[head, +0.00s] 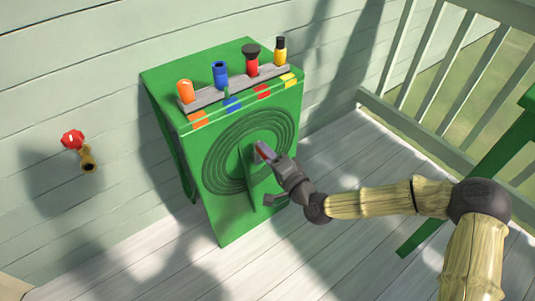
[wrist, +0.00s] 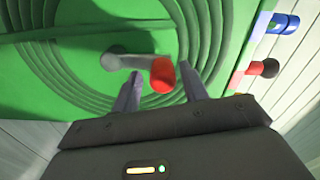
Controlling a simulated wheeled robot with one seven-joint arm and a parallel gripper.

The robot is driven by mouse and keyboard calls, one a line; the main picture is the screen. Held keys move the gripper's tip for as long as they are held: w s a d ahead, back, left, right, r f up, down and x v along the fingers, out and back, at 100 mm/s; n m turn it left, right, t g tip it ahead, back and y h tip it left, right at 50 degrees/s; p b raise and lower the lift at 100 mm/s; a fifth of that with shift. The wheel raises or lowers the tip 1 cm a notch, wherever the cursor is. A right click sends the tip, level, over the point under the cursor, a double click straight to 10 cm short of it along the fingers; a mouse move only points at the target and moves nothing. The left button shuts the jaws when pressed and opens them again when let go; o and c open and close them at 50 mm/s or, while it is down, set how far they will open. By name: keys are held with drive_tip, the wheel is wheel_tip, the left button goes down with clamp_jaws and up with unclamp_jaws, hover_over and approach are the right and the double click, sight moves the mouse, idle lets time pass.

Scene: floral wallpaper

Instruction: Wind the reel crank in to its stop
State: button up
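The reel is a green cabinet (head: 225,222) with a dark green coil (head: 224,182) in rings on its front. In the wrist view, the crank has a grey arm (wrist: 132,62) on the green front and a red knob (wrist: 162,76) at its right end. My gripper (wrist: 160,70) is open, with one finger on each side of the red knob; a gap shows on the left and a narrow one on the right. In the head view, my gripper (head: 264,152) is at the middle of the coil and hides most of the crank.
A grey rack (head: 240,90) on the cabinet top holds orange, blue, red and yellow fittings. A red-handled tap (head: 73,139) sticks out of the wall at left. A pale railing (head: 420,125) and a green piece of furniture (head: 480,170) stand at right. The plank floor in front is clear.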

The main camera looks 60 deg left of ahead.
drive_tip(key=shift+r, duration=0.1)
drive_tip(key=shift+s, duration=0.1)
drive_tip(key=shift+d, duration=0.25)
drive_tip(key=d+p, duration=0.4)
drive_tip(key=d, duration=1.3)
drive_tip(key=shift+p, duration=0.35)
drive_tip(key=shift+w, duration=0.2)
